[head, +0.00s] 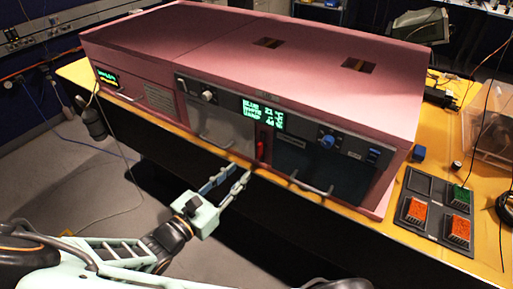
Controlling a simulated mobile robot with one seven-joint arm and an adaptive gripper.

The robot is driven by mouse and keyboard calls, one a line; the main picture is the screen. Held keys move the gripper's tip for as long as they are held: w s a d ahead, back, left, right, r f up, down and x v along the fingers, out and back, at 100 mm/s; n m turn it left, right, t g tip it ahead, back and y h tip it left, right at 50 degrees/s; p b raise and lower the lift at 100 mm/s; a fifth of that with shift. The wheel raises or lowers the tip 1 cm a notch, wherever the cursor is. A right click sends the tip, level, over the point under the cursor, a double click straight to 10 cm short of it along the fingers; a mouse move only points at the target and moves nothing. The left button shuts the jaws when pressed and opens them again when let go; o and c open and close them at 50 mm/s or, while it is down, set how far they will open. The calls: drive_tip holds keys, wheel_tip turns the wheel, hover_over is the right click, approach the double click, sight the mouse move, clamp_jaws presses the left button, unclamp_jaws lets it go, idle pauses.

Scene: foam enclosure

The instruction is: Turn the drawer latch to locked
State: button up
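A pink box-shaped unit (165,50) stands on a yellow-topped bench. Its front has a grey left panel (222,125) with a bar handle (214,142) and a dark right panel (318,170) with another bar handle (311,188). A red upright lever (262,146) sits between these panels, below the green display; it looks like the latch, but its lock marking is too small to read. My gripper (241,171) is open and empty, in front of the bench edge, lower left of the red lever and apart from it in the picture.
A silver knob (208,96) and a blue knob (327,141) stick out of the front. A board with orange and green blocks (437,208) lies on the bench at right, near a small blue cube (419,153). A dark bottle-like object (92,121) hangs at left.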

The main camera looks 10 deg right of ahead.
sight(258, 149)
drive_tip(key=shift+n+t, duration=0.5)
drive_tip(key=shift+t, duration=0.1)
drive_tip(key=p+x, duration=0.1)
drive_tip(key=x, duration=0.9)
drive_tip(key=shift+w+f, duration=0.15)
drive_tip(key=shift+w, duration=0.2)
drive_tip(key=shift+c, duration=0.4)
clamp_jaws()
